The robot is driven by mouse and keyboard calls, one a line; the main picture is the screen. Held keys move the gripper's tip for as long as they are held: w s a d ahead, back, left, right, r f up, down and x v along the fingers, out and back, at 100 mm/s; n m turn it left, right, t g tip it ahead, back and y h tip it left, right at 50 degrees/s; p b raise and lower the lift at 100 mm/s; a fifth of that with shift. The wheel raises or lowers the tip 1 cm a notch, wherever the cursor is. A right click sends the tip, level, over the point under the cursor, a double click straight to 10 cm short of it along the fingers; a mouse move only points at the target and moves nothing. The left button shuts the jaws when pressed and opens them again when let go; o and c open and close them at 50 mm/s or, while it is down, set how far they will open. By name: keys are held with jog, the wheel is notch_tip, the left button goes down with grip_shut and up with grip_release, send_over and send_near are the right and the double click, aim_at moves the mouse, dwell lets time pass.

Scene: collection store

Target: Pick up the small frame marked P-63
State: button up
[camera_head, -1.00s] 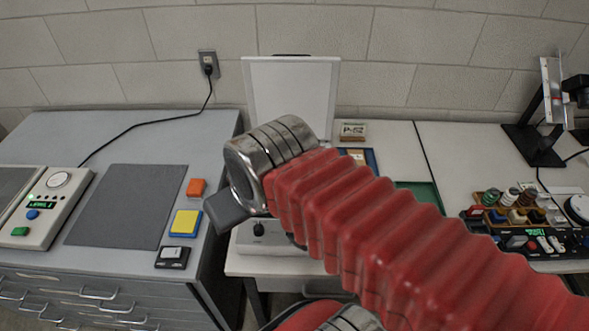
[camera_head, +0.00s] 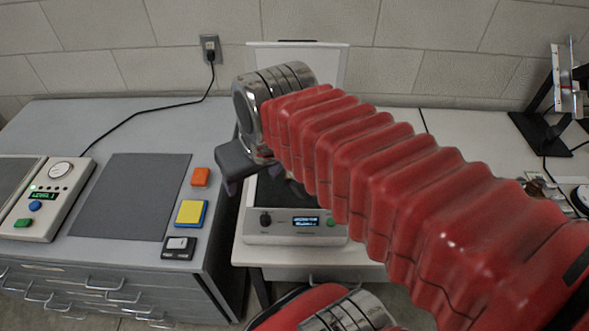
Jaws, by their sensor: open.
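The small frame marked P-63 cannot be made out in the head view; my red arm covers much of the right-hand table. My gripper (camera_head: 240,175) is partly visible at the end of the arm, jaws open, with nothing seen between them. It is over the gap between the grey cabinet and the white table, beside the white device.
A white device (camera_head: 290,238) with a raised lid (camera_head: 330,62), knob and lit display stands on the white table. A black stand (camera_head: 548,130) is at right.

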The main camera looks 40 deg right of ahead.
jog(key=o, duration=0.4)
jog(key=w+d+m+g, duration=0.1)
jog(key=w+d, duration=0.3)
jog(key=w, duration=0.1)
jog(key=shift+w+f+m, duration=0.15)
jog(key=shift+w+m, duration=0.15)
jog(key=w+d+f+m+g, duration=0.2)
jog(key=w+d+f, duration=0.3)
jog(key=d, duration=0.4)
jog(key=w+d+f+m+g, duration=0.2)
jog(key=w+d+f, duration=0.4)
jog(key=d, duration=0.3)
jog(key=shift+w+m, duration=0.3)
jog(key=shift+f, duration=0.15)
jog(key=shift+f, duration=4.2)
jog(key=shift+f, duration=0.1)
jog(key=shift+f, duration=2.5)
jog(key=shift+c, duration=0.3)
